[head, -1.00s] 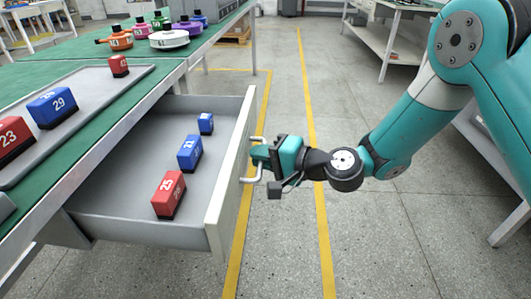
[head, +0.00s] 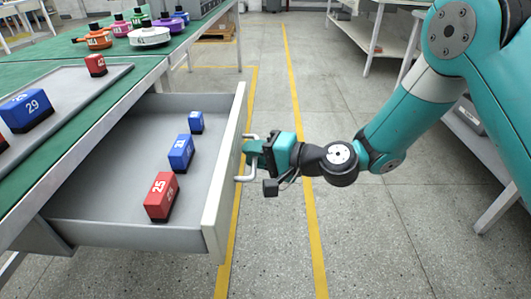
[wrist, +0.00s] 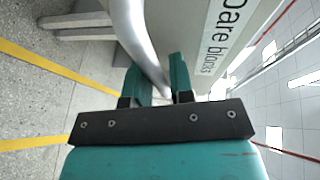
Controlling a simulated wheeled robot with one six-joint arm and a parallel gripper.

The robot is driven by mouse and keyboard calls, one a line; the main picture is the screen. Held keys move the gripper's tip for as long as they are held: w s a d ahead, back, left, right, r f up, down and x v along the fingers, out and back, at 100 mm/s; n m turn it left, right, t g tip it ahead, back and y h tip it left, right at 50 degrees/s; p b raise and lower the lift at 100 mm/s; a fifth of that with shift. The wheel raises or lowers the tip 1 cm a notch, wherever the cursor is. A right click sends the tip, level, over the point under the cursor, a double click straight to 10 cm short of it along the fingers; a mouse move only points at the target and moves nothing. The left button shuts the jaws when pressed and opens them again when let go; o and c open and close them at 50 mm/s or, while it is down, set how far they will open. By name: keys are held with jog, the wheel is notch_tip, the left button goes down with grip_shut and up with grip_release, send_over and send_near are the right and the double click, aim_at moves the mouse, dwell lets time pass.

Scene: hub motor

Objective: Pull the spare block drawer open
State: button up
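The spare block drawer (head: 222,185) stands well out from under the green-topped table. Inside it lie a red block marked 25 (head: 161,196) and two blue blocks, one nearer (head: 181,152) and one farther (head: 196,122). The metal handle (head: 248,178) is on the drawer's front. My gripper (head: 254,155) is at the handle. In the wrist view, the handle bar (wrist: 140,40) passes between the two teal fingers (wrist: 158,80), which sit close around it. The drawer label, partly reading "pare blocks" (wrist: 222,35), is beside the fingers.
A tray (head: 85,95) with numbered blocks lies on the green table (head: 100,140). Several coloured round parts (head: 148,35) stand toward its back. Floor with yellow lines (head: 305,200) is clear right of the drawer. A shelf table (head: 375,40) stands at back right.

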jog(key=v, duration=1.7)
jog(key=shift+d+p, duration=0.2)
jog(key=shift+p, duration=0.2)
jog(key=shift+s, duration=0.1)
jog(key=s+a+r+n+g+h, duration=0.2)
jog(key=s+r+n+g+h, duration=0.3)
jog(key=s+n, duration=0.4)
jog(key=s+d+r+n+h, duration=0.1)
jog(key=s+d+r+h, duration=0.35)
jog(key=s+d, duration=0.3)
notch_tip(320, 180, up, 28)
jog(key=s+h+p, duration=0.1)
jog(key=p, duration=2.8)
jog(key=shift+a, duration=0.25)
